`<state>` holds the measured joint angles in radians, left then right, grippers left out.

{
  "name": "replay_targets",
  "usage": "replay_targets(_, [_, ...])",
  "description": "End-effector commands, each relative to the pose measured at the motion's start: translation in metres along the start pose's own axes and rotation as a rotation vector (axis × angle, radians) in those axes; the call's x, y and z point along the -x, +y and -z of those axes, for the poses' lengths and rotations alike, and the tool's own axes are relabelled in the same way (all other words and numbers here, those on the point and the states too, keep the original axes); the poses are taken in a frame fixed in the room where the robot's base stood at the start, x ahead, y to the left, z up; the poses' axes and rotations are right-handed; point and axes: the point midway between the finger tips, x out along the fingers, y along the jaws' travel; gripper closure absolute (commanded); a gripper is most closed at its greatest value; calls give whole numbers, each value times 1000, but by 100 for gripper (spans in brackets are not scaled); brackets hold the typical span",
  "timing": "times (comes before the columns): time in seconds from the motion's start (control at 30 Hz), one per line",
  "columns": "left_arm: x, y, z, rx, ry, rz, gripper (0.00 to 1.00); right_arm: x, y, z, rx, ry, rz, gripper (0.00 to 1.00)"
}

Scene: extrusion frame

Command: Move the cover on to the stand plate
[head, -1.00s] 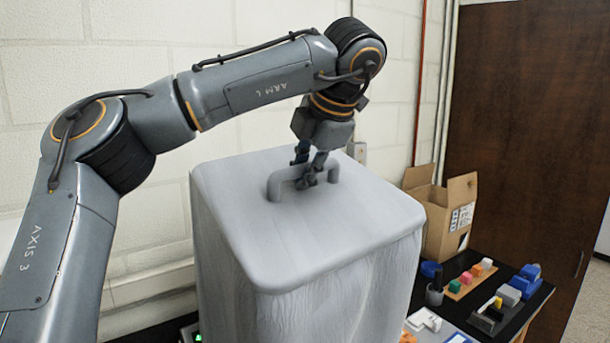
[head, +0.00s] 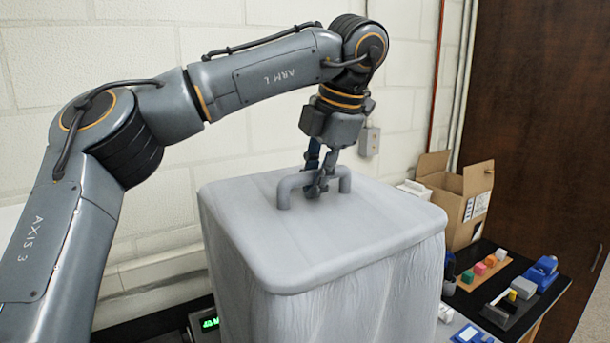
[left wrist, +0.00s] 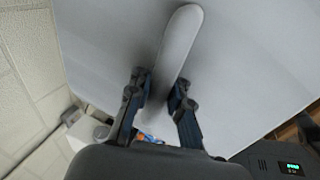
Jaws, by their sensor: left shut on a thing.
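The cover (head: 330,235) is a large grey box-like hood with a flat top and draped, wrinkled sides, upright in the middle of the head view. Its bar handle (head: 292,181) stands on top. My left gripper (head: 318,187) is shut on the handle from above. In the left wrist view the handle (left wrist: 182,45) runs between the two fingers of the gripper (left wrist: 160,90), with the cover's pale top (left wrist: 105,40) beyond. The cover's lower edge is out of view, so I cannot tell what is under it. I cannot make out the stand plate. My right gripper is not in view.
A black table (head: 545,309) lies to the right, with an open cardboard box (head: 455,205), coloured blocks on a board (head: 483,268) and a blue tape dispenser (head: 542,270). A device with a green display (head: 209,323) sits low at left. A wall box (head: 369,141) is behind.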

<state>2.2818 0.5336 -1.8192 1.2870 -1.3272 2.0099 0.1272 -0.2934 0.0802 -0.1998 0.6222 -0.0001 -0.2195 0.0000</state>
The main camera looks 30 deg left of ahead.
Motion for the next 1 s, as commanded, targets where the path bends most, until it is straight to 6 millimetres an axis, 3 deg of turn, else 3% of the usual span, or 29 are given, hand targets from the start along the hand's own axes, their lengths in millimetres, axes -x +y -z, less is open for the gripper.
replay_targets(0.37, [-1, 0, 0, 1, -1, -1, 100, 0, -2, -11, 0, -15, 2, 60])
replay_targets(0.4, [-1, 0, 0, 1, -1, -1, 85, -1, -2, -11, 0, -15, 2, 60])
replay_targets(0.57, [-1, 0, 0, 1, -1, -1, 55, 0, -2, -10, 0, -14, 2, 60])
replay_targets(0.87, [-1, 0, 0, 0, 0, -1, 55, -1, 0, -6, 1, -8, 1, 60])
replay_targets(1.0, [9, 0, 0, 1, -1, -4, 55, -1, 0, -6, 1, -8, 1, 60])
